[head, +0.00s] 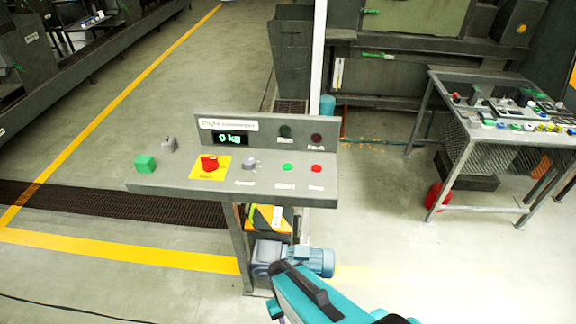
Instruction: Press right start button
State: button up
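The right control panel (235,185) is a grey console on a stand, left of the picture's middle. Its green start button (287,167) sits on the sloped top, above the label "Start". A red button (316,168) is just to its right. A speed knob (249,163) and a red rotary switch (209,162) on a yellow plate are to its left. The display (231,139) reads 0 kg. My teal arm reaches in from the bottom, below and in front of the panel. My gripper's fingers cannot be made out.
A green block (145,164) and a small grey piece (169,145) are at the panel's left end. A blue-grey motor (308,260) is below the panel. A table with parts (470,150) stands at the right. Open floor lies between them.

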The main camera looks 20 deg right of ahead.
grip_shut()
dwell(1.4)
